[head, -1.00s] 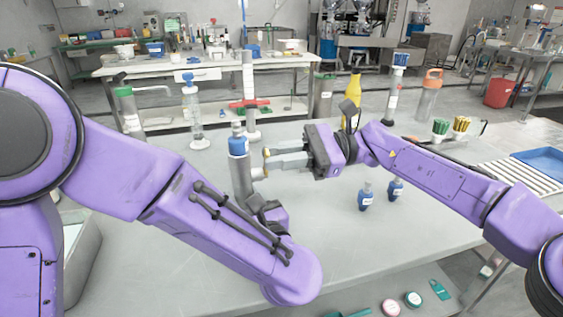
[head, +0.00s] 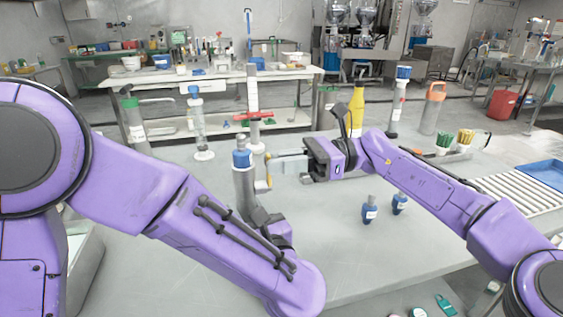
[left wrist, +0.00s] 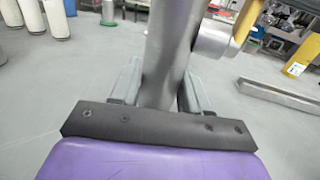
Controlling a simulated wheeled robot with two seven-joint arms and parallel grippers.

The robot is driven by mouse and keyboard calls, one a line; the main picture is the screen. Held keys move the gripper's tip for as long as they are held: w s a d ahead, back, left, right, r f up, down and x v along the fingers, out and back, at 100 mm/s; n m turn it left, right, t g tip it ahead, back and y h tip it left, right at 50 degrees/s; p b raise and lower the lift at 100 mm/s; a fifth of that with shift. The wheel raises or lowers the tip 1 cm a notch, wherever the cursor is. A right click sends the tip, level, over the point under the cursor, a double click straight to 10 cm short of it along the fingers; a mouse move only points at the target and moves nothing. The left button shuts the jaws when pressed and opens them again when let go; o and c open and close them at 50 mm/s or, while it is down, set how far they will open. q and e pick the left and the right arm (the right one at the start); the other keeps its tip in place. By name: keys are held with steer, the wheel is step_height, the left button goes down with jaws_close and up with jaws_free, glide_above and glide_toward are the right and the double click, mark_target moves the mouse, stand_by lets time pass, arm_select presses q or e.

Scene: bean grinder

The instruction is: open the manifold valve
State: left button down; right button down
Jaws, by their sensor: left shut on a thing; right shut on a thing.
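The manifold valve shows in the head view as an upright grey cylinder (head: 244,185) with a blue-grey top. My left gripper (head: 256,217) is shut around its lower part. In the left wrist view the grey cylinder (left wrist: 168,50) stands between the left fingers (left wrist: 158,95). A short round side stub (left wrist: 214,40) leaves its right side, with a yellow piece (left wrist: 245,20) at its end. My right gripper (head: 276,166) reaches in from the right and is shut at the yellow piece (head: 268,178), seen beside the cylinder; the exact contact is too small to tell.
A clear tube stand (head: 198,125) and a red-handled stand (head: 254,110) are behind the cylinder. A yellow bottle (head: 357,110) stands behind my right gripper. Two small blue bottles (head: 370,210) stand to the right. The grey table (head: 340,260) is clear in front of them.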

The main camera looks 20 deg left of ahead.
steer(key=c, duration=1.4)
jaws_free()
steer(key=shift+o, duration=0.2)
steer(key=v, duration=0.7)
steer(key=shift+d, duration=0.25)
steer(key=shift+w, duration=0.15)
arm_select(q)
steer(key=shift+c, duration=2.3)
jaws_free()
arm_select(e)
steer(key=shift+f, duration=0.1)
